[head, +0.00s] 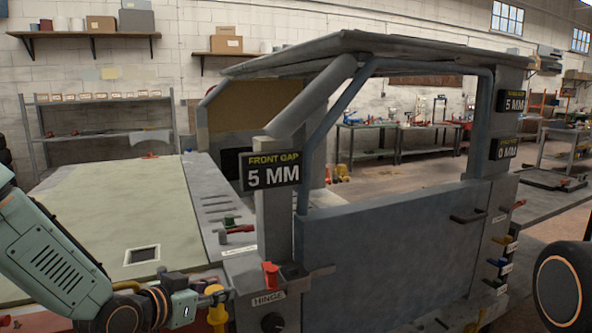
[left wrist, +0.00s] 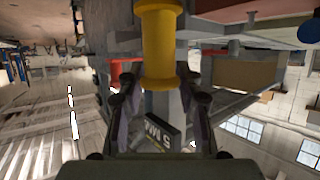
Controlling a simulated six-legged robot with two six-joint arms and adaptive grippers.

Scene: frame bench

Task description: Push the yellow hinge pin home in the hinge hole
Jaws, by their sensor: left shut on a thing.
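The yellow hinge pin (head: 213,292) shows near the bottom of the head view, left of the block labelled HINGE (head: 268,299). In the left wrist view the yellow pin (left wrist: 160,45) is a flanged cylinder between my fingers. My left gripper (head: 205,303) is shut on the pin; its fingers also show in the left wrist view (left wrist: 158,90). The pin appears apart from the HINGE block in the head view. A red piece (head: 270,275) stands on top of that block. I cannot make out the hinge hole. My right gripper is not in view.
The grey-blue door panel (head: 390,245) and cab frame stand right of the hinge. A FRONT GAP sign (head: 272,171) reads 5 MM. A pale green panel (head: 110,215) lies to the left. Small red and green tools (head: 235,228) lie on the grey ledge behind the hinge.

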